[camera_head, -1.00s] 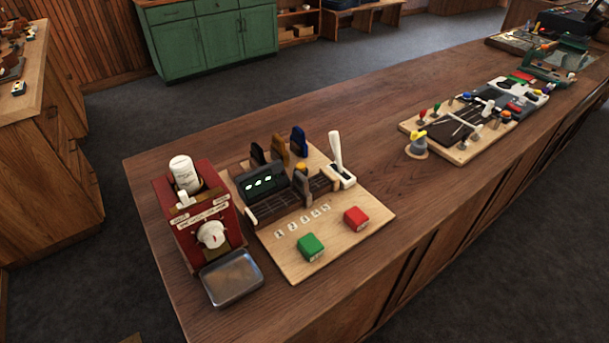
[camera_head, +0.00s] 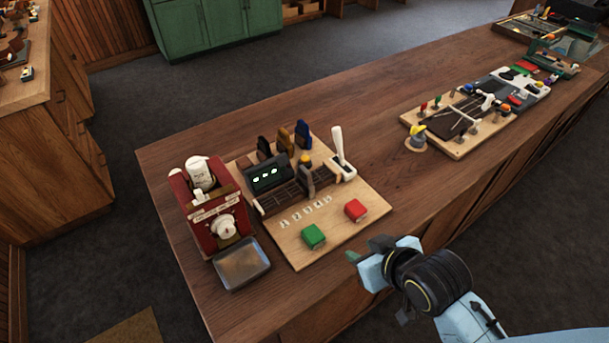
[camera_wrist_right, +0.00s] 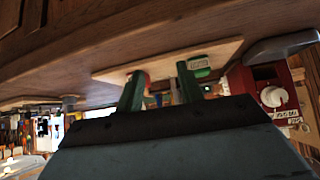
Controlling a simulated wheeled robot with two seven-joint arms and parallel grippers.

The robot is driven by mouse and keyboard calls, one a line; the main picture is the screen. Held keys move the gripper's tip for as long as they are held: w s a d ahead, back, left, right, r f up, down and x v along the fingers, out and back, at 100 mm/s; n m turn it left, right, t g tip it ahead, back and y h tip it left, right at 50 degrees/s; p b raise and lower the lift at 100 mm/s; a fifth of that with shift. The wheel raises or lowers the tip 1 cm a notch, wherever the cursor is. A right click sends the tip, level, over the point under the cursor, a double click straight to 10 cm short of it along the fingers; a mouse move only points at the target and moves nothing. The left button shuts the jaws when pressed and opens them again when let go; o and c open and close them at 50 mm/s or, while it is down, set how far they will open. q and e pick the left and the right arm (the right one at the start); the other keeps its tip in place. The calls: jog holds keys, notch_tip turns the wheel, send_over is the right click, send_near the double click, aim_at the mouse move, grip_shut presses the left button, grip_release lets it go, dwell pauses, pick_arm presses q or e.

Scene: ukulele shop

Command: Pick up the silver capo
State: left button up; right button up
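A grey, silver-looking capo (camera_head: 308,181) stands upright on the dark fretboard (camera_head: 284,195) of a light wooden board on the counter. Black (camera_head: 263,148), brown (camera_head: 285,141) and blue (camera_head: 303,136) capo-like clips stand in a row behind it. My right gripper (camera_head: 362,251) is at the counter's front edge, to the right of and nearer than the board, apart from the capo. In the right wrist view its two green fingers (camera_wrist_right: 160,76) are spread with nothing clearly held between them. The silver capo cannot be made out there. My left gripper is not in view.
A red machine (camera_head: 208,212) with a white dial and a metal tray (camera_head: 242,264) stand left of the board. Green (camera_head: 313,237) and red (camera_head: 355,210) buttons and a white lever (camera_head: 340,152) are on it.

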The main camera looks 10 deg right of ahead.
aim_at(309, 175)
jog(key=w+a+r+t+y, duration=0.1)
jog(key=w, duration=0.4)
jog(key=w+a+r+t+y, duration=0.1)
jog(key=w+a+t, duration=0.1)
jog(key=w, duration=0.4)
jog(key=w+a+r+n+t+y, duration=0.1)
jog(key=w+a+t, duration=0.1)
jog(key=w, duration=0.3)
jog(key=shift+w+a+r, duration=0.15)
jog(key=shift+w, duration=0.1)
jog(key=shift+x, duration=2.9)
jog(key=shift+c, duration=0.5)
grip_shut()
